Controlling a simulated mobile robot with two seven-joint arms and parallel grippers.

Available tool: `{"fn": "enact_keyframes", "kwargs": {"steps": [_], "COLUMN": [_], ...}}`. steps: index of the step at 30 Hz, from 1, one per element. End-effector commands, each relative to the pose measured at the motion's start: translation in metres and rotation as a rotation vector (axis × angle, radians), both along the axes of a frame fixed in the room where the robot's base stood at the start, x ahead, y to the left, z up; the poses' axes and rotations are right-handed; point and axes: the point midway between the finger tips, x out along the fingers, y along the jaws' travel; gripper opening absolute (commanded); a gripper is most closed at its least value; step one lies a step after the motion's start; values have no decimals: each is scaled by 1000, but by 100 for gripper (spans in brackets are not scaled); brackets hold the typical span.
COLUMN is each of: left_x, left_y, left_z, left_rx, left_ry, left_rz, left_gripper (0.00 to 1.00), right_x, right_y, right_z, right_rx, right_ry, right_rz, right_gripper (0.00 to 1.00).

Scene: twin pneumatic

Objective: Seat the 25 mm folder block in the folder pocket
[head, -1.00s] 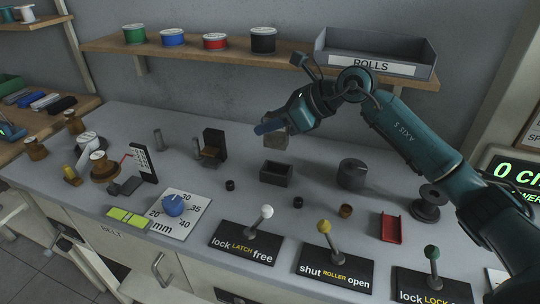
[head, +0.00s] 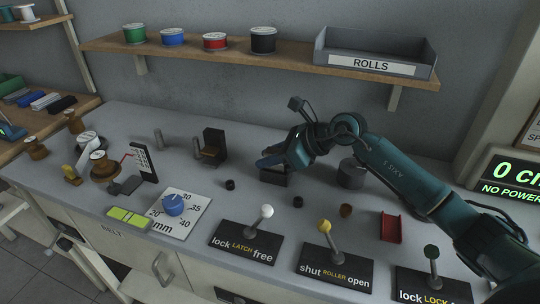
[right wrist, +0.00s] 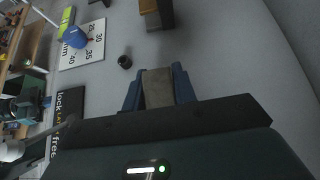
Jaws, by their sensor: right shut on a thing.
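My right gripper (head: 271,162) is shut on a grey-brown block (right wrist: 158,88), held between its blue fingers in the right wrist view. The box cannot be made out in the right wrist view.
A dark upright fixture (head: 214,143) with a brown piece stands left of the box. A dark knob (head: 351,174) is close on its right. Small black rings (head: 230,184) and lever plates (head: 247,241) lie in front. The shelf (head: 270,62) runs behind.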

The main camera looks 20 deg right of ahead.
Motion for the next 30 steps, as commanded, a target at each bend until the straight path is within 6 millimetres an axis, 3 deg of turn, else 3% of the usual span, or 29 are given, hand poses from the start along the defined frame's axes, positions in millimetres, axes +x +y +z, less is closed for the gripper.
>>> {"fn": "enact_keyframes", "kwargs": {"steps": [9,18,30], "left_x": [0,0,1], "left_y": [-1,0,-1], "left_z": [0,3,-5], "left_rx": [-3,0,-14], "left_ry": [0,-2,-2], "left_rz": [-1,-1,2], "left_gripper": [0,0,0], "right_x": [0,-1,-36], "right_y": [0,-2,-55], "right_z": [-1,3,44], "right_rx": [-1,-1,-4], "right_ry": [1,0,-1], "right_rz": [0,-1,-3], "right_gripper": [49,49,49]}}
